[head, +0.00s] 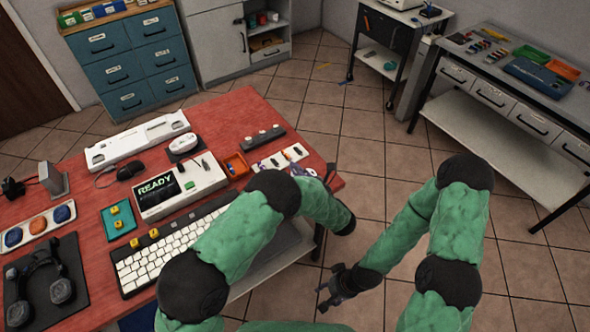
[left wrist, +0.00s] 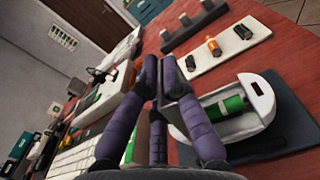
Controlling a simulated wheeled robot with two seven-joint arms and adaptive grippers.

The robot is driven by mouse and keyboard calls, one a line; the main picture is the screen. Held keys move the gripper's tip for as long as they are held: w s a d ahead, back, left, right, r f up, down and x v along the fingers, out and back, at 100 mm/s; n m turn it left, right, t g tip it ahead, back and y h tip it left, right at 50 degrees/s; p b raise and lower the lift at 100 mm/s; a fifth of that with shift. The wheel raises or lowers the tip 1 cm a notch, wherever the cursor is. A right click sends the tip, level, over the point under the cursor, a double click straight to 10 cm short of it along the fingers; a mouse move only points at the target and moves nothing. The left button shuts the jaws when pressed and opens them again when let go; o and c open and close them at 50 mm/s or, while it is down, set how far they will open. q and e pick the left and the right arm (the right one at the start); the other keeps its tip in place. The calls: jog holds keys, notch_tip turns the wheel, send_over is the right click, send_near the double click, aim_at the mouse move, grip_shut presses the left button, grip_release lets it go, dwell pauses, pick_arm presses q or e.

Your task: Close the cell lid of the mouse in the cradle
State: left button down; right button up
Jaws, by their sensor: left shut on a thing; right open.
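The white mouse (left wrist: 262,98) lies in the dark cradle (left wrist: 300,125) at the right of the left wrist view. Its cell bay is open and a green cell (left wrist: 222,107) shows inside. I cannot make out its lid clearly. In the head view my left arm hides most of this spot. My left gripper (head: 329,176) is at the table's right end. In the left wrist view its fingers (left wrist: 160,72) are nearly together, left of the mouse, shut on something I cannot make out. My right gripper (head: 332,291) is open and empty, low over the floor beside the table.
On the red table (head: 235,112) are a white strip with small parts (head: 283,158), a dark block with posts (head: 262,138), an orange tray (head: 236,165), a READY device (head: 180,190), another white mouse (head: 183,143) and a keyboard (head: 165,255).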

pick_arm(q)
jog(key=shift+w+d+f+m, duration=0.1)
jog(key=shift+w+d+m, duration=0.1)
jog(key=shift+m, duration=0.3)
jog(key=shift+w+d+m, duration=0.1)
jog(key=shift+d+m, duration=0.1)
jog(key=shift+m, duration=0.3)
dwell(0.3)
jog(key=c, duration=1.4)
grip_release()
jog(key=shift+o, duration=0.2)
notch_tip(320, 180, up, 10)
